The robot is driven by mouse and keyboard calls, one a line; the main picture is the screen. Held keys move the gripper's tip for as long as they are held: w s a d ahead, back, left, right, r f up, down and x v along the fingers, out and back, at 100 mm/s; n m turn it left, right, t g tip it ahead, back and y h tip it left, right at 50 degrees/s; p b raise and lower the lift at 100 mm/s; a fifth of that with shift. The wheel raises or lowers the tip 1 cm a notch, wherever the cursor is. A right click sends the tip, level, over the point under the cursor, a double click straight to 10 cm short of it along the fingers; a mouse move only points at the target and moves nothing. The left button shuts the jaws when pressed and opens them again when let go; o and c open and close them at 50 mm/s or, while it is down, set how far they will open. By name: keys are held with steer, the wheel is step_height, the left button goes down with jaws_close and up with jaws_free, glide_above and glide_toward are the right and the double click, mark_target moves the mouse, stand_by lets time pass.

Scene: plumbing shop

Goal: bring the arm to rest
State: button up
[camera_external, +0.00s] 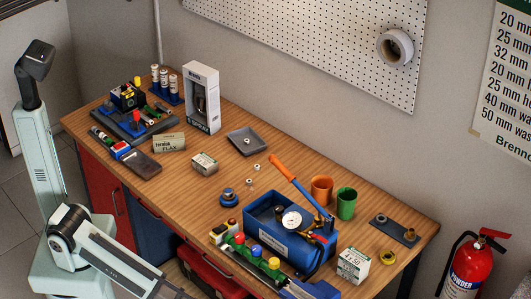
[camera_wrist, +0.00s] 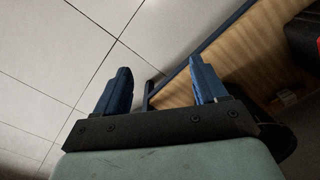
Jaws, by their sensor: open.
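My gripper (camera_wrist: 160,64) shows in the wrist view. Its two blue fingers are wide apart, with nothing between them. Pale floor tiles (camera_wrist: 55,60) lie beyond the fingers on the left, and a wooden surface with a blue edge (camera_wrist: 235,50) lies beyond them on the right. In the external view my arm stands at the left, beside the front of the workbench (camera_external: 190,200). Its forward link slopes down to the right and runs out at the bottom edge. I cannot make out the gripper for certain there.
The bench holds a blue pump box with a gauge (camera_external: 270,228), orange (camera_external: 321,190) and green (camera_external: 346,204) cups, a grey tray (camera_external: 248,142), a white box (camera_external: 201,97) and small fittings. A fire extinguisher (camera_external: 470,268) stands at the right. Floor at the left is clear.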

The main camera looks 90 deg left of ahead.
steer(key=s+a+f+g, duration=0.2)
steer(key=s+a, duration=0.3)
steer(key=s, duration=0.4)
steer(key=s+a+f+m+g, duration=0.1)
steer(key=s+a+f+g, duration=0.1)
steer(key=s+a, duration=0.4)
steer(key=s+a+f+g, duration=0.2)
steer(key=s+a+f, duration=0.2)
steer(key=s, duration=1)
steer(key=shift+a, duration=0.9)
